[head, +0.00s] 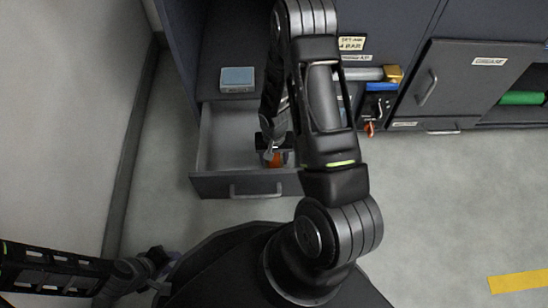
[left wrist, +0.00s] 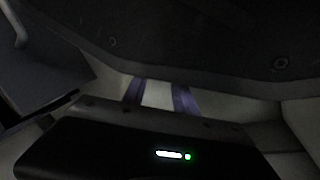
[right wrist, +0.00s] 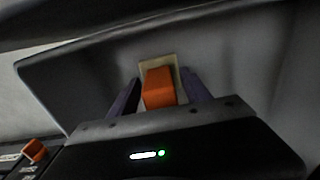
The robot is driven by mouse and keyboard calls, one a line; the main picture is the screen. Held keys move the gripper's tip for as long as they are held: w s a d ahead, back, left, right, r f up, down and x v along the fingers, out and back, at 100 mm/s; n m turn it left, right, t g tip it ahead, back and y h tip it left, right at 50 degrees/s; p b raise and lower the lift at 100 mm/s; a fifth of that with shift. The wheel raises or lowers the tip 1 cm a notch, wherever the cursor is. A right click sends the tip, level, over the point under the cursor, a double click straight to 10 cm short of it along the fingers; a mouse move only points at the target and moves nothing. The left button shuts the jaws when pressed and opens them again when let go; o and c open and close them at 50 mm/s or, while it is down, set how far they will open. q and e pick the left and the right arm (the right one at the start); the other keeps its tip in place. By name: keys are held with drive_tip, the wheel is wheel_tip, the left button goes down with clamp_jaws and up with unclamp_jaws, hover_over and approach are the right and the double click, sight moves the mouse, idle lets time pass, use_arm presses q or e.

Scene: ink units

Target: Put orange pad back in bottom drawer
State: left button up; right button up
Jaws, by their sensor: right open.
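The orange pad (right wrist: 160,88) is between the two fingers of my right gripper (right wrist: 160,98) in the right wrist view, with a cream patch behind it. The fingers are open, one on each side of it. In the head view the orange pad (head: 278,159) shows inside the pulled-out bottom drawer (head: 228,186), partly hidden by my right gripper (head: 270,150) and arm. I cannot tell whether it rests on the drawer floor. My left gripper (head: 162,268) is empty and open at the lower left, away from the drawer; its spread fingers (left wrist: 158,98) show in the left wrist view.
A blue-grey block (head: 237,79) lies on the dark surface behind the drawer. Another orange block (right wrist: 35,150) shows at the right wrist view's lower left. A cabinet door (head: 440,85), a brass-ended cylinder (head: 392,74) and a green roll (head: 521,98) are to the right.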

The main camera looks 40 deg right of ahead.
wheel_tip(320, 180, up, 12)
drive_tip(key=p, duration=0.5)
drive_tip(key=shift+f+p, duration=0.1)
drive_tip(key=shift+p, duration=0.25)
drive_tip(key=shift+r, duration=0.3)
drive_tip(key=shift+d, duration=0.1)
